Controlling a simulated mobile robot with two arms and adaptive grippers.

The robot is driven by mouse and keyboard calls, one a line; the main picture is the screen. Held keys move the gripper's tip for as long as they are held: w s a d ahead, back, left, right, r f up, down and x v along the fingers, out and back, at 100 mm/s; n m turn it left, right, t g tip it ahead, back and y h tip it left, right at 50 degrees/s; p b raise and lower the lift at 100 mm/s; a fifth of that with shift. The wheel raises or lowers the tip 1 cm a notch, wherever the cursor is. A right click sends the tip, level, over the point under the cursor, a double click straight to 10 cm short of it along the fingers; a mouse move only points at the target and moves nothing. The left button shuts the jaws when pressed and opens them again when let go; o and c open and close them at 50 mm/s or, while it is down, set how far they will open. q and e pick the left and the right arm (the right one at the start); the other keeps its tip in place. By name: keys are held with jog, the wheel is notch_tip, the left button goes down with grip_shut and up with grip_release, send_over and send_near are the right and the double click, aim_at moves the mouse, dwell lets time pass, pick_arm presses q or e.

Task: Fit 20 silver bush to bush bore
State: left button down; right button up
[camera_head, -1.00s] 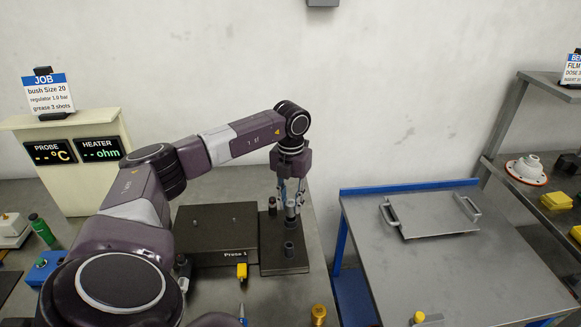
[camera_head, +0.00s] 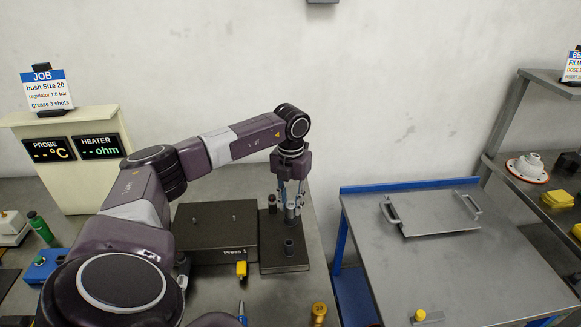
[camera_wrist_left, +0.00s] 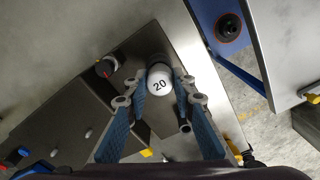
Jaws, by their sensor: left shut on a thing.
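The silver bush (camera_wrist_left: 160,80), its pale round top marked "20", sits between the fingertips of my left gripper (camera_wrist_left: 160,100) in the left wrist view. In the head view, my left gripper (camera_head: 291,204) points straight down over the dark base plate (camera_head: 283,262) beside Press 1 (camera_head: 215,228), shut on the bush (camera_head: 291,212). The bush is upright. The fingers partly cover it, and its lower end and any bore under it are hidden, so I cannot tell whether it is seated. My right gripper is not in view.
A short dark post (camera_head: 289,247) stands on the plate in front of the gripper, and another (camera_head: 271,203) behind left. A yellow block (camera_head: 241,270) hangs at the press front. A grey table with a handled tray (camera_head: 435,213) stands right, across a gap.

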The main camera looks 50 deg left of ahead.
aim_at(291, 204)
pick_arm(q)
jog(key=shift+f+b, duration=0.4)
jog(key=shift+f, duration=0.5)
dwell(0.5)
jog(key=c, duration=1.5)
grip_release()
jog(key=shift+c, duration=0.2)
notch_tip(291, 204, up, 12)
